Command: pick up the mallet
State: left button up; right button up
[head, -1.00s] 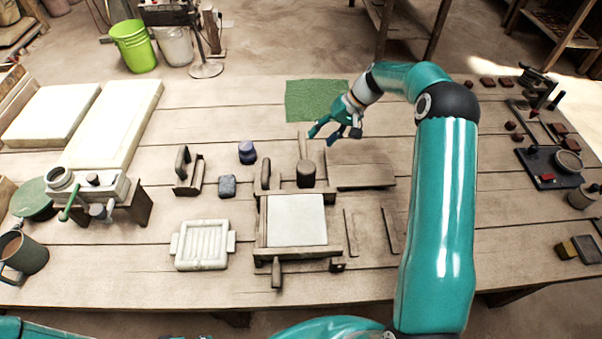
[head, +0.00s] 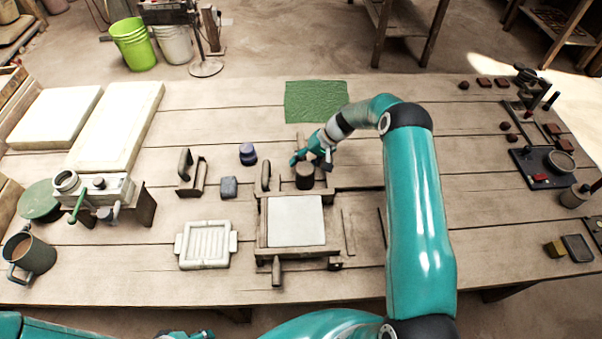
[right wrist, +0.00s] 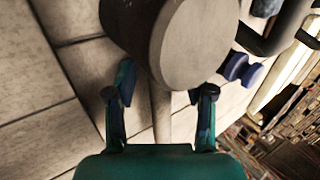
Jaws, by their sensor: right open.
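My right gripper (head: 311,163) is open over the handle, just behind the head, with a finger on either side. It also shows in the right wrist view (right wrist: 161,90). Whether a finger touches the handle I cannot tell. Only a sliver of my left gripper (head: 186,335) shows at the bottom edge.
The wooden frame with a pale slab (head: 296,221) lies in front of the mallet. A purple-topped jar (head: 247,154), a grey-blue block (head: 229,187) and a handled wooden tool (head: 187,172) stand to the left. A green cloth (head: 315,101) lies behind.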

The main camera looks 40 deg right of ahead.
grip_shut()
dwell(0.3)
dwell(0.3)
notch_tip(320, 180, up, 20)
jog(key=b, duration=0.3)
jog(key=c, duration=0.7)
grip_release()
grip_shut()
